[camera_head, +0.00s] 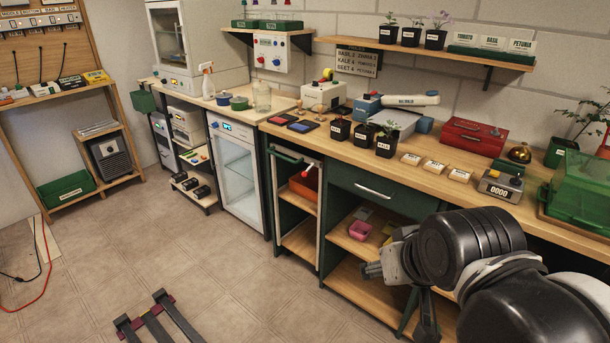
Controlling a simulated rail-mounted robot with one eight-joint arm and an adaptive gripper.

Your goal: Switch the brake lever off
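No part in view is labelled clearly enough to identify as the brake lever. Whether this handle is the brake lever I cannot tell. My gripper (371,271) is at the lower right, in front of the open shelves under the bench and well apart from the box. Its fingertips are small and seen edge-on, so their opening is unclear. Nothing is visibly held.
The bench (460,185) carries potted seedlings (387,140), a red case (473,136), a counter box (500,186) and a green crate (580,190). A wall control box (271,52) has red and blue knobs. A dark frame (158,322) lies on the floor; the floor's middle is clear.

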